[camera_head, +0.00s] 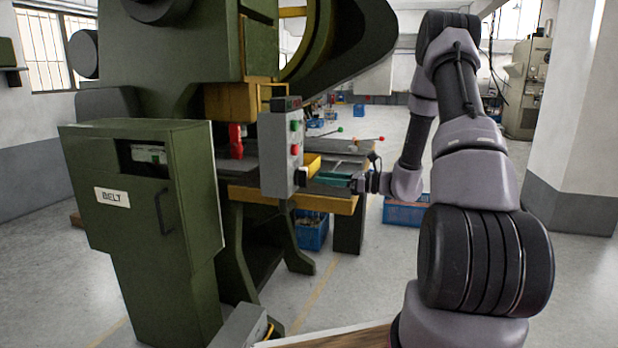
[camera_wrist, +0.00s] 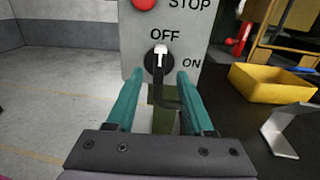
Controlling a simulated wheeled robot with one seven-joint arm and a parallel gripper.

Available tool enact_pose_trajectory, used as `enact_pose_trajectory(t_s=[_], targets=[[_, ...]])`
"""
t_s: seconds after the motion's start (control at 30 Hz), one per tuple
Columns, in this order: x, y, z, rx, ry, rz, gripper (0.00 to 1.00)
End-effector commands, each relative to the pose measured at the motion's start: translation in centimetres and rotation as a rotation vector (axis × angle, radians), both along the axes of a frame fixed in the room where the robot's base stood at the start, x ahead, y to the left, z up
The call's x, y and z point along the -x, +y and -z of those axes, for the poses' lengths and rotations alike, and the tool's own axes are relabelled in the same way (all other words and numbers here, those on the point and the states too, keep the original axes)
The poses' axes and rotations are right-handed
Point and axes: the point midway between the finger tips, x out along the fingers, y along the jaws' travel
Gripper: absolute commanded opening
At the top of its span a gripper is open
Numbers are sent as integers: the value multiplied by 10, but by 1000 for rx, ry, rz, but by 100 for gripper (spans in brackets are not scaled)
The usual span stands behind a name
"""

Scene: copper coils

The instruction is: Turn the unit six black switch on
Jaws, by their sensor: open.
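A grey control box (camera_head: 281,150) stands beside the green press, and its front fills the upper middle of the wrist view (camera_wrist: 135,45). On it is a round black switch (camera_wrist: 151,65) with a white pointer that points up at OFF; ON is printed to its right. My gripper (camera_wrist: 158,78) is open, its two teal fingers to the left and right just below the switch, with nothing held between them. In the head view my gripper (camera_head: 325,180) is close to the lower right side of the box. A unit number is not readable.
A red button (camera_wrist: 144,4) marked STOP sits above the switch. A yellow bin (camera_wrist: 270,84) and a bent metal piece (camera_wrist: 283,130) lie to the right. The green cabinet (camera_head: 150,220) marked BELT stands left. Blue crates (camera_head: 405,212) are on the floor.

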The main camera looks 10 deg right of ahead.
Motion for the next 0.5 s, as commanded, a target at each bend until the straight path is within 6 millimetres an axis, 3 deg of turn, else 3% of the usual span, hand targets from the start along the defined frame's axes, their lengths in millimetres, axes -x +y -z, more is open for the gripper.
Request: enact_pose_trajectory(t_s=[0.2, 0.5], targets=[[-18, 33, 0, 1, 0, -3, 52], [-27, 47, 0, 1, 0, -2, 52]])
